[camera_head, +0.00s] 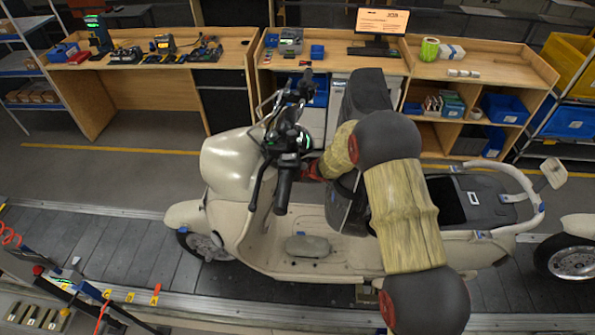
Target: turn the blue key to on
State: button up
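A cream scooter (231,168) stands on the slat conveyor, its front to the left. Its dark handlebar (283,190) and a cluster with green lit marks (290,138) are left of the middle. I cannot make out the blue key. My arm reaches up from the lower right, across the scooter, and bends left toward the steering column. My gripper (312,171) is at the arm's end, close to the right side of the handlebar. Its fingers cannot be told apart from the dark parts there, so neither its opening nor any contact is clear.
The scooter's black seat (368,92) stands raised behind my arm. A second scooter (573,262) is at the right edge. Wooden workbenches (150,88) with tools and blue bins line the back. A cart with tools (60,290) stands at lower left. The grey floor behind the conveyor is clear.

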jog(key=w+r, duration=0.1)
jog(key=r, duration=0.1)
jog(key=shift+w+a+r, duration=0.15)
jog(key=shift+w+r, duration=0.2)
jog(key=shift+w, duration=0.05)
jog(key=o, duration=1.1)
jog(key=shift+c, duration=0.2)
jog(key=shift+w+a+t, duration=0.1)
jog(key=shift+t, duration=0.4)
jog(key=f+t+b, duration=0.1)
jog(key=f+b, duration=0.1)
jog(key=b, duration=0.1)
jog(key=shift+n+b, duration=0.4)
jog(key=b, duration=0.2)
jog(key=t+b, duration=0.1)
jog(key=b, duration=0.2)
jog(key=shift+s+f+y, duration=0.2)
jog(key=shift+f+y, duration=0.05)
jog(key=shift+y, duration=0.05)
jog(key=b, duration=0.3)
jog(key=n+t+b, duration=0.1)
jog(key=b, duration=0.3)
jog(key=shift+s+f+t, duration=0.15)
jog(key=shift+f+t, duration=0.1)
jog(key=shift+t, duration=0.05)
